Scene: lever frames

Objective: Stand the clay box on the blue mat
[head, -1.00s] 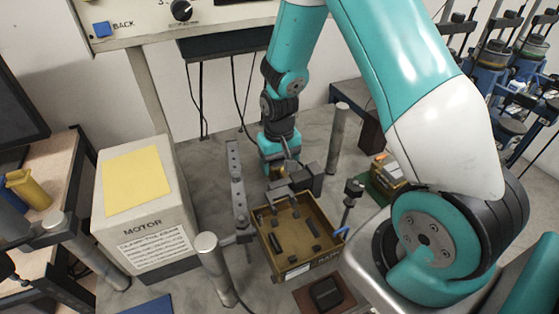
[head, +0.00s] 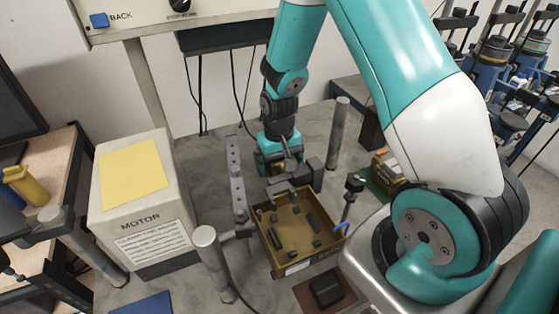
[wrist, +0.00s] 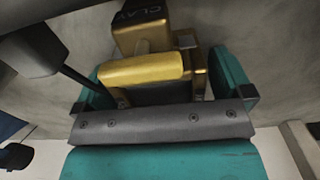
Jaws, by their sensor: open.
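The clay box (wrist: 142,34), brown-gold with a dark lettered top, shows at the top of the wrist view. A yellow-gold piece (wrist: 145,70) lies in front of it, between my teal jaws; I cannot tell whether it belongs to the box. My gripper (wrist: 170,85) is open, with its jaws spread to either side. In the head view my gripper (head: 280,158) hangs low behind the brown tray, and the clay box cannot be made out clearly there. The blue mat (head: 143,304) lies at the bottom left edge, partly cut off.
A large box marked MOTOR (head: 145,215) stands at left. A brown tray (head: 268,236) with dark pieces sits mid-table, with a metal post (head: 212,262) and a slotted bar (head: 238,190) on its left. Another post (head: 338,135) stands behind. A dark block (head: 326,290) lies in front.

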